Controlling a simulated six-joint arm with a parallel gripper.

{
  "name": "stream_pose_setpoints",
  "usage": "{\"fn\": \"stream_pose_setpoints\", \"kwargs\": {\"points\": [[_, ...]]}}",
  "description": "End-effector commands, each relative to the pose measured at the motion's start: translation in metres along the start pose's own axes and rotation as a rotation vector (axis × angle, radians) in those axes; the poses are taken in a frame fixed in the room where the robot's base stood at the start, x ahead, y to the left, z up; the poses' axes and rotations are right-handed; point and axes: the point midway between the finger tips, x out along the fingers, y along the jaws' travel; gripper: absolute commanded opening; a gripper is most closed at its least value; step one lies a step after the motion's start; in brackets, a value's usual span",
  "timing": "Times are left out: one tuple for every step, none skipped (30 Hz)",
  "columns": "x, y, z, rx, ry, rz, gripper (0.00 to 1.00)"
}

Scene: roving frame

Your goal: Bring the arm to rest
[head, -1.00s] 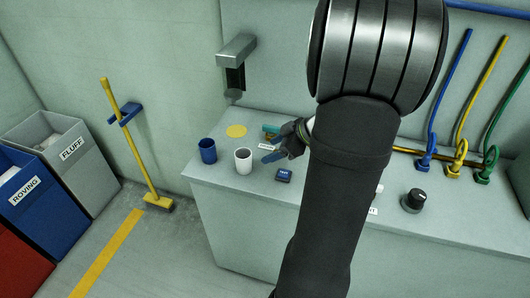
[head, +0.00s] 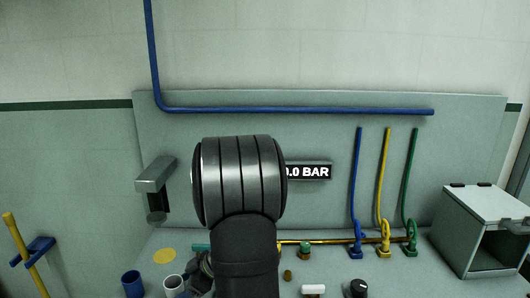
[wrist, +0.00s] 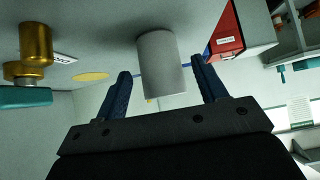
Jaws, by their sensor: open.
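My arm (head: 245,200) rises in the middle of the head view and hides most of my gripper. Only a dark part of the gripper (head: 203,270) shows left of the arm, low over the bench and just right of the white cup (head: 174,286). In the wrist view my gripper (wrist: 160,66) has two blue fingers spread apart. The white cup (wrist: 162,68) appears between them in the picture, with a gap on each side. I cannot tell its depth from the fingers. Nothing is seen held.
A blue cup (head: 132,285) stands left of the white cup, with a yellow disc (head: 164,256) behind. Blue, yellow and green hoses (head: 383,190) hang right of the arm. A black knob (head: 358,288) and an open box (head: 485,235) are farther right. A wall dispenser (head: 155,180) is left.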

Motion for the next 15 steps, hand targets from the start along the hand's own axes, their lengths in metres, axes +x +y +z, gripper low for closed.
{"fn": "stream_pose_setpoints", "kwargs": {"points": [[0.012,-0.001,0.0,0.001,0.0,-0.006,0.65],[0.017,-0.001,0.0,0.0,-0.001,-0.005,0.65],[0.024,-0.001,0.0,0.0,-0.001,-0.004,0.65],[0.029,-0.001,0.0,0.001,-0.001,-0.005,0.65],[0.032,-0.001,0.004,0.003,-0.001,-0.003,0.65],[0.024,0.001,-0.003,-0.003,0.001,0.002,0.65],[0.021,0.001,-0.006,-0.004,0.001,0.002,0.65],[0.019,0.001,-0.008,-0.003,0.001,0.003,0.65],[0.017,0.001,-0.01,-0.002,0.001,0.003,0.65],[0.015,0.001,-0.012,-0.002,0.001,0.002,0.65],[0.014,0.0,-0.013,-0.002,0.0,0.002,0.65],[0.012,0.0,-0.015,-0.001,0.0,0.002,0.65],[0.011,0.0,-0.015,-0.001,0.0,0.001,0.65],[0.011,0.0,-0.016,-0.001,0.0,0.001,0.65],[0.01,0.0,-0.017,-0.001,0.0,0.001,0.65]]}}
